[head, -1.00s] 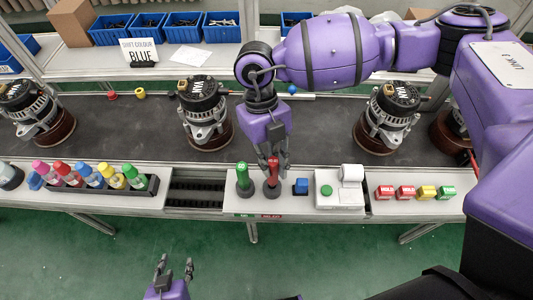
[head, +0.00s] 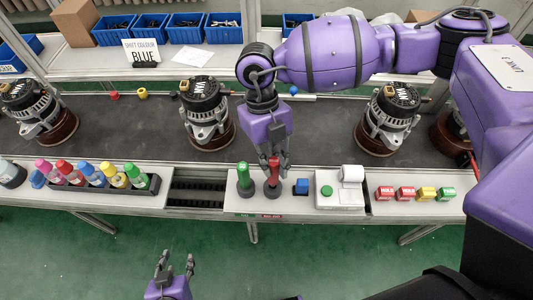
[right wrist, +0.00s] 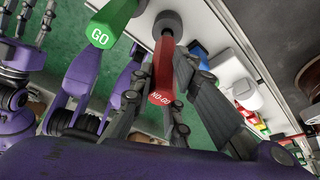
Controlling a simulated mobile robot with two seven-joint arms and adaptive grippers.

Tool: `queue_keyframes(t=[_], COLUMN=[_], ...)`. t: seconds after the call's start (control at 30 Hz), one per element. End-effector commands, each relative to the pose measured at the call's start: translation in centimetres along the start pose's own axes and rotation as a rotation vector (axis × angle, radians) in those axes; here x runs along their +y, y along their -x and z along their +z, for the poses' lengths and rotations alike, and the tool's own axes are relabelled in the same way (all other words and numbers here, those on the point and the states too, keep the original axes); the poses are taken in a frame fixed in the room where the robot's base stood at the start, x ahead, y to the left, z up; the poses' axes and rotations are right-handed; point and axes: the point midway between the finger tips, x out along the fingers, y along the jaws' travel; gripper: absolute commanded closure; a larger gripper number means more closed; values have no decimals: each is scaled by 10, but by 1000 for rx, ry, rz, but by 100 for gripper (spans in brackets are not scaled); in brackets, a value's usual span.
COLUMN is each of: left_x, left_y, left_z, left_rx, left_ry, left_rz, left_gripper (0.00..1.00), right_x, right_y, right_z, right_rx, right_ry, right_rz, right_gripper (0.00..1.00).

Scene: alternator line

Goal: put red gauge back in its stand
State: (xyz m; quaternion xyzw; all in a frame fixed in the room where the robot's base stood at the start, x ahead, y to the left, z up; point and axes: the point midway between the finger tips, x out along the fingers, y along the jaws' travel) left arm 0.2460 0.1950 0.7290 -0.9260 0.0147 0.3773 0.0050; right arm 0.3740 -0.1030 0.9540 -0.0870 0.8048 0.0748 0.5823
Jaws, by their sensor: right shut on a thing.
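The red NO-GO gauge (head: 272,174) stands upright at the front bench strip, its lower end at a dark round stand. My right gripper (head: 274,163) points down and is shut on its upper part. In the right wrist view the red gauge (right wrist: 164,68) runs between the fingers, with its far end at the grey round stand (right wrist: 168,23). I cannot tell how deep it sits. The green GO gauge (head: 244,178) stands upright just left of it, apart from my fingers. My left gripper (head: 175,262) is open and empty, in front of the bench.
A blue block (head: 301,187) and a white printer with a green button (head: 338,194) are close on the right. A rack of coloured bottles (head: 153,186) stands left. Alternators (head: 206,114) stand on the dark belt behind. Green floor is clear in front.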

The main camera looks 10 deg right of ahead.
Motion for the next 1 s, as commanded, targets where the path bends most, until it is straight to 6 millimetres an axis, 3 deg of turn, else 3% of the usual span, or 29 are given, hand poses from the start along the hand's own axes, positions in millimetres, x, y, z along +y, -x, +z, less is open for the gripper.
queue_keyframes(t=[1.0], left_x=[1], left_y=[-1], left_z=[8], left_rx=[-14], left_ry=[5], left_rz=[0], left_gripper=[60], right_x=[0], right_y=[-18], right_z=[5], right_rx=[2], right_ry=[0], right_rz=[1], right_gripper=[100])
